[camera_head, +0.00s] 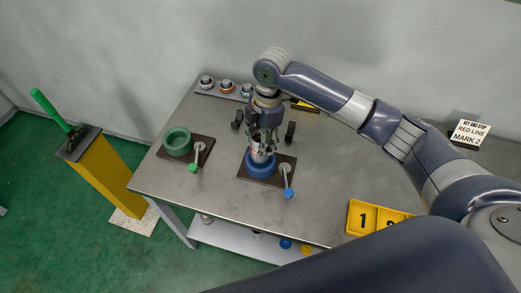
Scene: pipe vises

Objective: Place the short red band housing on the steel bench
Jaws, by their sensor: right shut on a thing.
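My right gripper (263,138) points down over the blue round vise (261,166) on the steel bench (222,206). It is shut on a silver cylindrical housing (261,154) with a little red showing on it. The housing is upright, and its lower end is at or inside the blue ring; I cannot tell how deep it sits. The fingers hide much of it, so its length is hard to judge. My left gripper is not in view.
A green round vise (178,141) stands on the bench to the left. Several small parts sit on a grey rack (217,91) at the back. A yellow numbered tray (372,217) is at the front right. A yellow post (105,176) with a green-handled tool stands left. The front bench middle is clear.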

